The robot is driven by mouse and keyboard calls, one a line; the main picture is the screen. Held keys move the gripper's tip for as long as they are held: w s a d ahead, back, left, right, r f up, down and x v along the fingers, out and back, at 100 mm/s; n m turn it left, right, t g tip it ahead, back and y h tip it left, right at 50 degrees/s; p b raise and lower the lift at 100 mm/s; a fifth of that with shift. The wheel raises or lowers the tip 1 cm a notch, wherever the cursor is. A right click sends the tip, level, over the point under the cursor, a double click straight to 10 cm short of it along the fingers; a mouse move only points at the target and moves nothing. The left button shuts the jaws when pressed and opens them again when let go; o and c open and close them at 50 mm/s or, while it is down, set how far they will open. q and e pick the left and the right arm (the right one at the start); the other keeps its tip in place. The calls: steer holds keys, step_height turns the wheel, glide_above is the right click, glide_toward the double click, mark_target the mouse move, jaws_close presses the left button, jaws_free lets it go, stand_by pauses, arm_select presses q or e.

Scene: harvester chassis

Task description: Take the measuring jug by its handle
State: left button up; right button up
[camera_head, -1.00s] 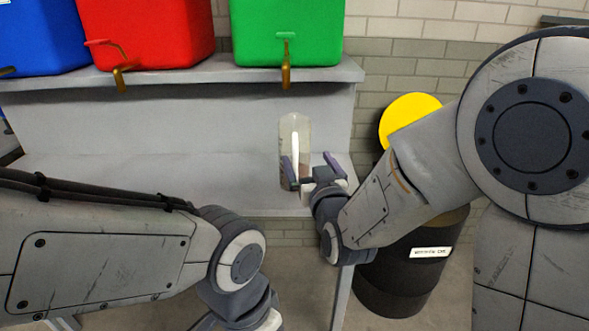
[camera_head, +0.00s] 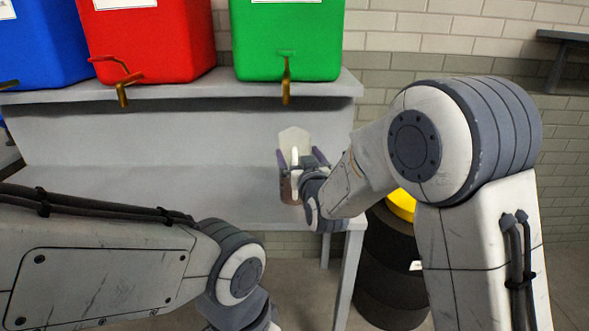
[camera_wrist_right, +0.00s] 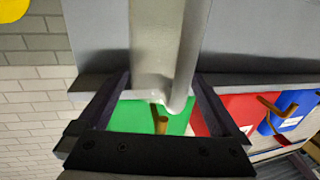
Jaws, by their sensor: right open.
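The measuring jug (camera_head: 293,138) is a pale, translucent vessel standing upright on the lower shelf of the grey bench, with a white upright handle (camera_head: 295,156) facing me. My right gripper (camera_head: 301,157) is open in front of it, one finger at each side of the handle; its lower part is partly hidden by the gripper. In the right wrist view the jug (camera_wrist_right: 150,50) and its handle (camera_wrist_right: 186,60) show between the open fingers (camera_wrist_right: 162,80), the handle nearer the right finger. I cannot tell whether either finger touches. My left gripper is out of view; only that arm shows.
Blue (camera_head: 40,40), red (camera_head: 150,40) and green (camera_head: 285,40) tanks with brass taps stand on the upper ledge (camera_head: 200,95), above the jug. A black drum (camera_head: 385,270) with a yellow top stands at right. The shelf (camera_head: 130,190) left of the jug is clear.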

steer(key=c, duration=1.4)
steer(key=shift+r, duration=0.15)
